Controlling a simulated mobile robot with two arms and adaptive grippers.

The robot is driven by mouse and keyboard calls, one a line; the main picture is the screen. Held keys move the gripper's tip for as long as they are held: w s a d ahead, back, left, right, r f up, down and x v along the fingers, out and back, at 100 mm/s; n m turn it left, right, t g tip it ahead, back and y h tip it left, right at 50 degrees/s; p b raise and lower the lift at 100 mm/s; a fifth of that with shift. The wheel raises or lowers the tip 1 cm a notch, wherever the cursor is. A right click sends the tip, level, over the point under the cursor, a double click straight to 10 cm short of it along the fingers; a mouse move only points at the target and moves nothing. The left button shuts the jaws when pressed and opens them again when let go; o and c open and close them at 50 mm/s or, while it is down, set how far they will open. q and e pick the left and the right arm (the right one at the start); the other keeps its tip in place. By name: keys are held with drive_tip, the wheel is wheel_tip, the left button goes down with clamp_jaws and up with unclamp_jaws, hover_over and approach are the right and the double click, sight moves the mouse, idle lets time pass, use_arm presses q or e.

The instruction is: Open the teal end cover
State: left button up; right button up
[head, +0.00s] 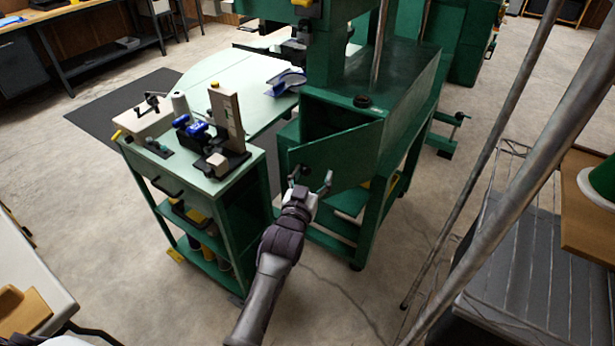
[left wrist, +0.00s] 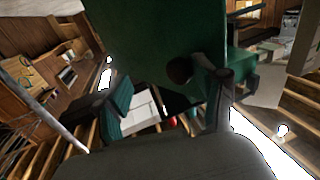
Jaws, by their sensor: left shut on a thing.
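The teal end cover (head: 343,156) is a dark green panel low on the end of the green machine. It stands swung outward at an angle, with a dark opening (head: 322,121) showing behind its top edge. My left gripper (head: 311,181) is at the cover's lower outer part, shut on its knob, which is mostly hidden in the head view. In the left wrist view the cover (left wrist: 160,38) fills the top middle. The dark round knob (left wrist: 180,70) shows near the finger at right.
A green cart (head: 259,172) with tools on top stands close on the left of my left arm. A slanting metal pole (head: 530,170) and a dark ridged surface (head: 530,265) are at the right. Bare concrete floor (head: 345,300) lies in front of the machine.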

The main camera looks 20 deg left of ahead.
use_arm(q)
drive_tip(key=shift+d+r, duration=0.1)
drive_tip(key=shift+r, duration=0.15)
use_arm(e)
drive_tip(key=shift+d+r, duration=0.1)
drive_tip(key=shift+d, duration=0.2)
use_arm(q)
drive_tip(key=s, duration=1.2)
drive_tip(key=shift+a+f, duration=0.25)
drive_tip(key=shift+a, duration=0.15)
